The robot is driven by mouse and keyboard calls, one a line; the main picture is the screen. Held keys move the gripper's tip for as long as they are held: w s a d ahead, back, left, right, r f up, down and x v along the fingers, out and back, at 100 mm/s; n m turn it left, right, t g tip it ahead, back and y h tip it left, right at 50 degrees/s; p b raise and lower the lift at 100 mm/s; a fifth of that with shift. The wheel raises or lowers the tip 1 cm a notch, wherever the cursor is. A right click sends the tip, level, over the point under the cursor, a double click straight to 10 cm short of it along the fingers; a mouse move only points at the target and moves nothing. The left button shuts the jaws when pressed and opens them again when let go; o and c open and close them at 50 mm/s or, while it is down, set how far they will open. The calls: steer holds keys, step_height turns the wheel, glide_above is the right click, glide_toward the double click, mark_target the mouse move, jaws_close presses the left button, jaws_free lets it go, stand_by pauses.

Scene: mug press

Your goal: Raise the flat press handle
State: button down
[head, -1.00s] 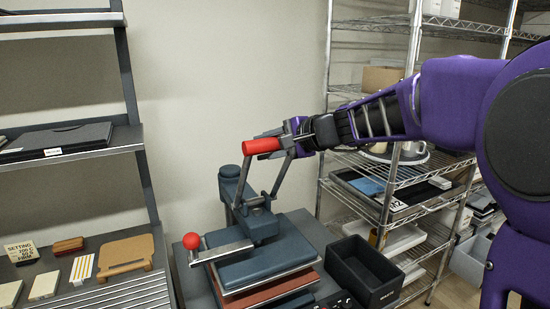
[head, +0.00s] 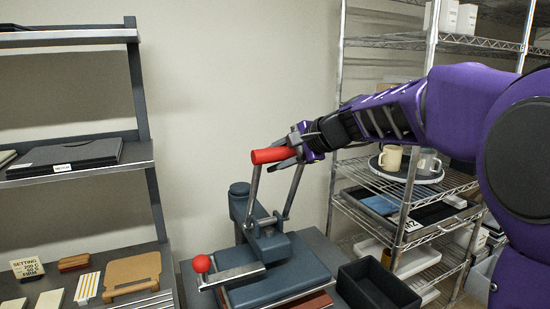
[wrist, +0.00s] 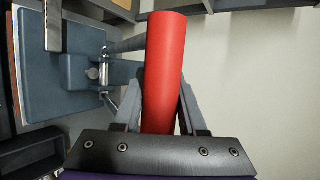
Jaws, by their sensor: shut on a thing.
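The flat press (head: 272,282) stands on the grey bench, a dark blue-grey machine with a flat upper plate. Its handle has a red cylindrical grip (head: 272,155) held up on two grey bars above the press. My gripper (head: 296,146) is shut on the red grip from the right. In the wrist view the red grip (wrist: 165,70) lies between my two fingers, and the press plate (wrist: 65,75) shows at the left. A second lever with a red ball knob (head: 201,264) reaches out at the press's front left. The lower part of the press is cut off by the head view's bottom edge.
An open black bin (head: 375,287) stands right of the press. A wire shelf (head: 410,185) with mugs and trays is behind my arm. A shelf unit (head: 85,170) at the left holds boards and small blocks. The wall behind the handle is clear.

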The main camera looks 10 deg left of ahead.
steer(key=shift+f, duration=0.45)
steer(key=shift+c, duration=2.4)
jaws_free()
steer(key=shift+w+r, duration=0.1)
steer(key=v, duration=1.7)
steer(key=shift+r, duration=0.2)
steer(key=shift+w+d, duration=0.1)
